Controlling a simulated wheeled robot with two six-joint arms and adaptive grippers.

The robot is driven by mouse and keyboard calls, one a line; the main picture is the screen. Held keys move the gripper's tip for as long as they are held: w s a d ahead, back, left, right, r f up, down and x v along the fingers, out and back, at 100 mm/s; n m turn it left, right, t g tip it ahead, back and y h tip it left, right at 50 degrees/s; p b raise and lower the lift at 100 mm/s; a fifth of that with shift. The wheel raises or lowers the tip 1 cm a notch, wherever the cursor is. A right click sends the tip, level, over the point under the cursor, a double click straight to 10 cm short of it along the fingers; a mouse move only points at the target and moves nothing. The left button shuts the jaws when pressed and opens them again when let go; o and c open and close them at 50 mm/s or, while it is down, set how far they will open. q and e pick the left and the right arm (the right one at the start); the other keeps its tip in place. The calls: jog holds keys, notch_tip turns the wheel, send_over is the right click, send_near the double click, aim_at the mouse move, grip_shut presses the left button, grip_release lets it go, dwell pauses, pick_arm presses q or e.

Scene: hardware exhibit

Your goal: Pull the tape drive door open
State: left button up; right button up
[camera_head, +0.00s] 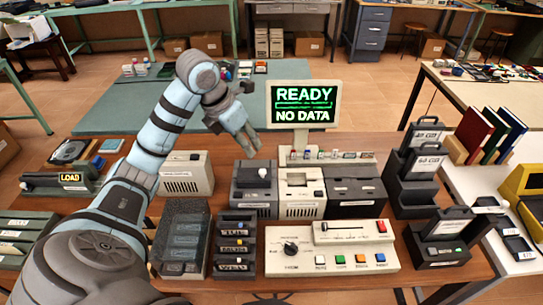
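No device carries a readable tape drive label, so I cannot tell for sure which one it is. A dark grey unit with a white knob on top (254,190), a cream unit with a slot (300,192) and a black unit (355,190) stand side by side mid-table. My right gripper is out of view.
A monitor (303,104) reading READY NO DATA stands behind the units. A control panel (332,248) with a knob, slider and coloured buttons is in front. Black cartridge racks (412,190) stand at right. My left arm covers part of the table's left side.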

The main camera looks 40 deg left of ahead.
pick_arm(q)
send_near(262, 171)
jog(key=f, duration=0.2)
jog(key=x, duration=0.5)
jog(key=shift+w+d+f+b, duration=0.1)
jog(key=shift+w+d+b, duration=0.05)
jog(key=shift+w+b, duration=0.35)
jog(key=shift+w+f, duration=0.15)
jog(key=shift+f, duration=0.25)
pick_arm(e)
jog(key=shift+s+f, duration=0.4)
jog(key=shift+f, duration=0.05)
pick_arm(q)
jog(key=shift+r, duration=0.1)
grip_shut()
